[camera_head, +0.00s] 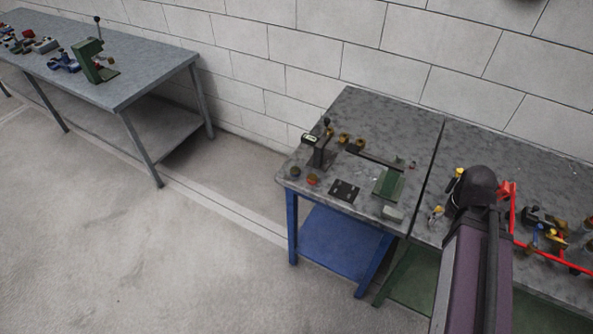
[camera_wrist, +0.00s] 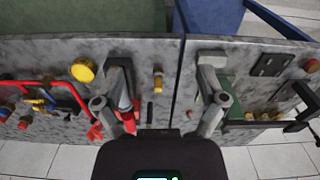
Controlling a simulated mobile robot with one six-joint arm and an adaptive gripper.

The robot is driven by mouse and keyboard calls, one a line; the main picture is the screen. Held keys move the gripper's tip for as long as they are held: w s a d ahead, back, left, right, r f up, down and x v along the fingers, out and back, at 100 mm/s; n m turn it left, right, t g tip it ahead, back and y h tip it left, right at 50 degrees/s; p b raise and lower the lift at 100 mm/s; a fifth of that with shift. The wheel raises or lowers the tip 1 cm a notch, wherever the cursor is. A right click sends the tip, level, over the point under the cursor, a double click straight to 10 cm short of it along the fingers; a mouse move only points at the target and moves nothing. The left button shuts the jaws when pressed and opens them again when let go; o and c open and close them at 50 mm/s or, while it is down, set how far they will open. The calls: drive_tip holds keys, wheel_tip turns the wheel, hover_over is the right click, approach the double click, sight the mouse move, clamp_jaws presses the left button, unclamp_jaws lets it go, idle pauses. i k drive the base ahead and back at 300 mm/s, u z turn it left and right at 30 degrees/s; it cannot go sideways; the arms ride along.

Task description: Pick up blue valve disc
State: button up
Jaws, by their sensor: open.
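I cannot clearly make out a blue valve disc. A small blue part (camera_wrist: 8,108) shows at the far left of the wrist view, among red and brass fittings. Blue also shows among the fittings at the right of the head view, too small to tell its shape. My gripper (camera_wrist: 165,64) is open and empty above the worktops in the wrist view, its two fingers spread wide. The seam between two tables runs between them. In the head view my arm hides the gripper and part of the right table.
A red pipe frame (camera_head: 512,205) stands on the right table. The middle table (camera_head: 370,125) holds a green block (camera_head: 388,184), a black plate (camera_head: 343,191) and several fittings. A separate grey table (camera_head: 150,75) stands at the left, with open floor between.

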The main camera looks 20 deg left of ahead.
sight(295, 170)
drive_tip(key=z, duration=0.75)
drive_tip(key=k, duration=0.5)
drive_tip(key=u, duration=1.25)
drive_tip(key=i, duration=0.45)
drive_tip(key=z, duration=0.05)
